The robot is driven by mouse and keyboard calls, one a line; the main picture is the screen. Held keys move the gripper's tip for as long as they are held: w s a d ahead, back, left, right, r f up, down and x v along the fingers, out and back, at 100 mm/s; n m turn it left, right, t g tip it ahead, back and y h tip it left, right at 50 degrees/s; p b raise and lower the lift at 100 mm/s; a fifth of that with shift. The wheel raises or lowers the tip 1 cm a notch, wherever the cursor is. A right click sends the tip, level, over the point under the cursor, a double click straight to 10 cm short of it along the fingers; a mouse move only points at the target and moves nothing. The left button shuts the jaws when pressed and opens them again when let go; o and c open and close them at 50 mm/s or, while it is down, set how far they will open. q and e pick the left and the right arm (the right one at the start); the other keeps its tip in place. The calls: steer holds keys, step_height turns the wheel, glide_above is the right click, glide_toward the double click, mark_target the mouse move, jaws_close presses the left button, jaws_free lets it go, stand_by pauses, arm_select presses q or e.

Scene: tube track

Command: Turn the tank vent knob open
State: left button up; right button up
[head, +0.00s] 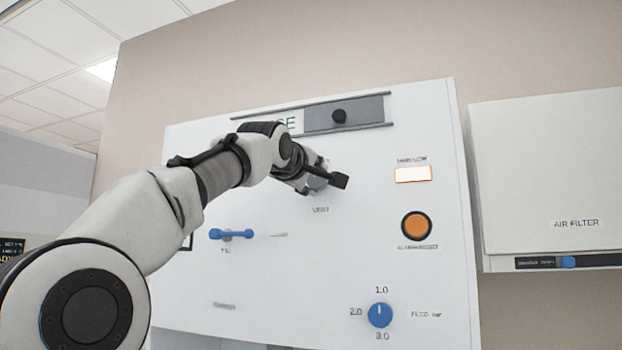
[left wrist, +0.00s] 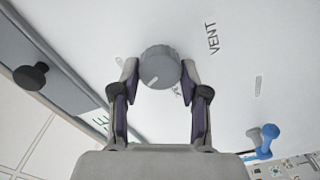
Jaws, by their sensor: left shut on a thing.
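The vent knob (left wrist: 159,67) is a grey ribbed round knob on the white panel, with the label VENT (left wrist: 212,38) beside it in the left wrist view. My left gripper (left wrist: 160,72) has one finger on each side of the knob and is shut on it. In the head view my left gripper (head: 325,180) is at the upper middle of the panel, above the VENT label, and mostly hides the knob. My right gripper is not in view.
The white panel (head: 300,270) also bears a blue lever handle (head: 231,234), an orange button (head: 416,226), a blue dial (head: 380,315), a lit window (head: 413,174) and a grey slider with a black knob (head: 339,116). An air filter box (head: 545,170) hangs at the right.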

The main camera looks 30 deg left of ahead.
arm_select(q)
steer(key=n, duration=0.6)
steer(key=shift+r+b, duration=0.15)
steer(key=shift+b, duration=0.2)
steer(key=n, duration=0.6)
steer(key=shift+w+n, duration=0.15)
steer(key=shift+n, duration=0.25)
steer(key=o, duration=1.1)
steer(key=shift+w, duration=0.1)
steer(key=shift+o, duration=0.2)
steer(key=shift+d, duration=0.1)
steer(key=shift+w+f, duration=0.1)
steer(key=shift+f, duration=0.1)
